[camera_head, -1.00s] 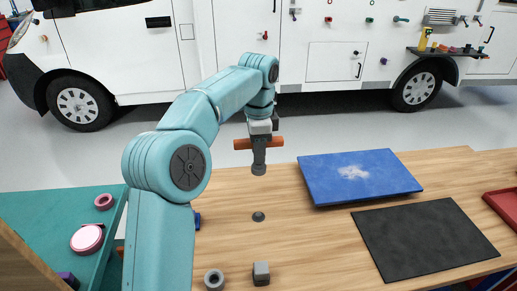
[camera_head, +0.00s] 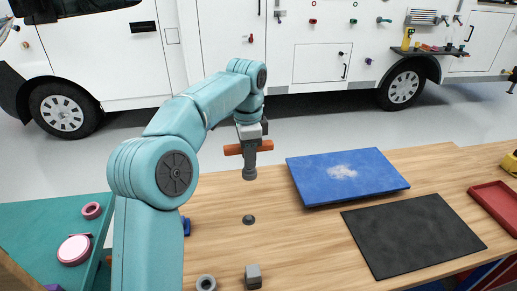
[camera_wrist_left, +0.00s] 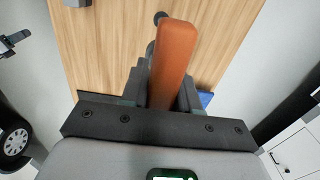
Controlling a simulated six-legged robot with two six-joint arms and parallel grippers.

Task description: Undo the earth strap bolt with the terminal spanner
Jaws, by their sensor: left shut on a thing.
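The terminal spanner (camera_head: 249,160) has an orange crossbar handle and a dark grey shaft with a wide round end. My left gripper (camera_head: 251,141) is shut on its orange handle, which also fills the middle of the left wrist view (camera_wrist_left: 174,62). The spanner hangs upright, its lower end pointing down in the air over the wooden table. A small dark grey bolt-like piece (camera_head: 249,219), apparently the earth strap bolt, sits on the tabletop below it, apart from the spanner. I see no strap clearly. My right gripper is out of view.
A blue board (camera_head: 385,178) and a black mat (camera_head: 415,240) lie on the table (camera_head: 290,235) to the right. A red tray (camera_head: 497,207) is at the right edge. A grey ring (camera_head: 206,283) and grey block (camera_head: 253,276) stand in front. A white motorhome (camera_head: 230,60) is behind.

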